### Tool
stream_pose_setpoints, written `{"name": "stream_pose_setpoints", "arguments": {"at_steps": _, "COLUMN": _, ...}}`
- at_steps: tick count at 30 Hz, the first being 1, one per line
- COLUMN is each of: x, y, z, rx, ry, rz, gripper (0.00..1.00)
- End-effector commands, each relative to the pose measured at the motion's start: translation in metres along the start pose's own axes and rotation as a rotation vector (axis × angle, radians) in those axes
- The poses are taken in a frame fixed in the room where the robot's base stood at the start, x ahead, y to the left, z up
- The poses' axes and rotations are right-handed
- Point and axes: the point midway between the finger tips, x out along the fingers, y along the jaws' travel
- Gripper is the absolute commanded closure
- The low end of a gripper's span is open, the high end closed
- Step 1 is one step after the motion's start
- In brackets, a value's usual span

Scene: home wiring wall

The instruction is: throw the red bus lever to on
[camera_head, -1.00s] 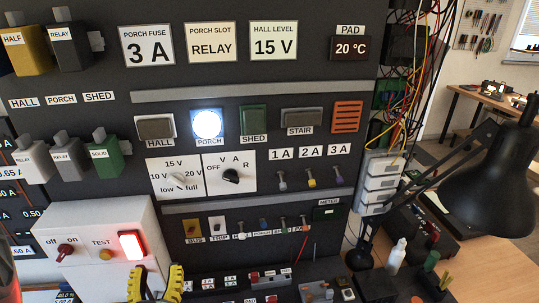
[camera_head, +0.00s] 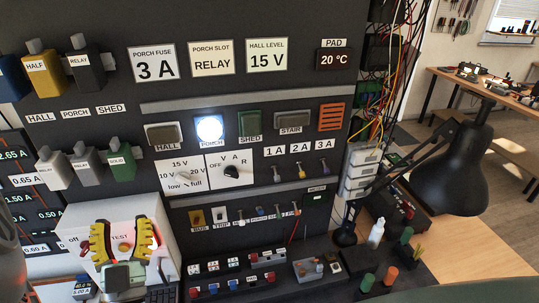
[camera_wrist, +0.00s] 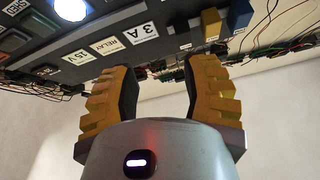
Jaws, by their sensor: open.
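A white box (camera_head: 75,218) stands at the lower left of the panel in the head view. It carries an "off" label (camera_head: 73,240), a "TEST" label (camera_head: 119,233) and a yellow button (camera_head: 124,246). The red lever beside the off/on labels is hidden behind my gripper's left finger, so its position cannot be told. My gripper (camera_head: 122,228) is open, with its yellow fingers spread in front of the box on either side of the TEST label. In the wrist view the gripper (camera_wrist: 163,65) is open and empty, and no red lever shows there.
A small slot labelled BUS (camera_head: 195,226) sits right of the box. A lit PORCH button (camera_head: 209,129) and a rotary dial (camera_head: 232,171) are above. A terminal strip (camera_head: 235,280) lies below. A black lamp (camera_head: 465,165) and loose wires stand at the right.

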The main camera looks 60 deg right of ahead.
Motion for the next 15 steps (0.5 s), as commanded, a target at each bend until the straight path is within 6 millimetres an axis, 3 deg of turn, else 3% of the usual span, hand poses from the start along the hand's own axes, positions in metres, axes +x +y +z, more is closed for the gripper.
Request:
{"name": "stream_pose_setpoints", "arguments": {"at_steps": 6, "x": 0.009, "y": -0.008, "z": -0.018, "rx": 0.019, "ry": 0.041, "rz": -0.014, "gripper": 0.54}}
{"name": "stream_pose_setpoints", "arguments": {"at_steps": 15, "x": 0.01, "y": -0.009, "z": -0.021, "rx": 0.022, "ry": 0.049, "rz": -0.017, "gripper": 0.54}}
